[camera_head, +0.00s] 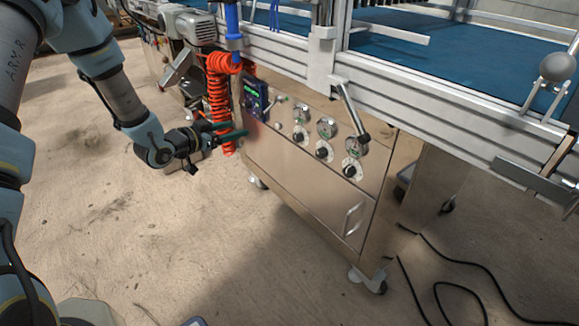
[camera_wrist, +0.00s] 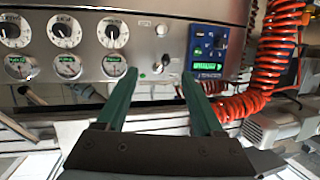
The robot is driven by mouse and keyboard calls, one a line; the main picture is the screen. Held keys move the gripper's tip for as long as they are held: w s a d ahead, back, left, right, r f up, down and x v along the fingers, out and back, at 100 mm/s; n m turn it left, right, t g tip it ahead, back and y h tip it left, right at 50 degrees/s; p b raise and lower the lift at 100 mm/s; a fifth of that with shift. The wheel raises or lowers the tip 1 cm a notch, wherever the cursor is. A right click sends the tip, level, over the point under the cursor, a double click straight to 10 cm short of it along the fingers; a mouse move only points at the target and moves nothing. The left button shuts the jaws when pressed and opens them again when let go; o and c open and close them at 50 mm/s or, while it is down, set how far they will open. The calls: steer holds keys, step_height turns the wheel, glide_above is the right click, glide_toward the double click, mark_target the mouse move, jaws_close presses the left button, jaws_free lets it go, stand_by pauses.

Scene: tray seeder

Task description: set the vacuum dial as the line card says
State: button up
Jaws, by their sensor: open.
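Three white-faced dials with black knobs sit in a row on the steel cabinet front; in the head view they are the left dial (camera_head: 298,137), middle dial (camera_head: 322,153) and right dial (camera_head: 350,171). Each has a round gauge beside it, such as the middle gauge (camera_head: 327,127). The wrist view is inverted, with dials (camera_wrist: 63,30) above gauges (camera_wrist: 67,67). I cannot tell which dial is the vacuum one; labels are too small. My gripper (camera_head: 236,129) is open and empty near the cabinet's left side; in the wrist view its green fingers (camera_wrist: 158,76) are apart, touching no dial. No line card is readable.
A conveyor rail (camera_head: 440,105) overhangs the cabinet. Black cables (camera_head: 440,262) lie on the floor at right.

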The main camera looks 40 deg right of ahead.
mark_target(295, 139)
steer(key=s+d+f+m+g+h+b, duration=0.25)
steer(key=s+d+f+g+b, duration=0.2)
steer(key=s+f, duration=0.25)
steer(key=shift+n+t+h, duration=0.25)
steer(key=shift+t+h, duration=0.1)
steer(key=shift+t, duration=0.1)
steer(key=d, duration=0.3)
steer(key=d+b, duration=0.1)
steer(key=d, duration=0.3)
steer(key=d+b, duration=0.1)
steer(key=d, duration=0.2)
steer(key=shift+s+d+f, duration=0.1)
steer(key=shift+s+d, duration=0.25)
jaws_close()
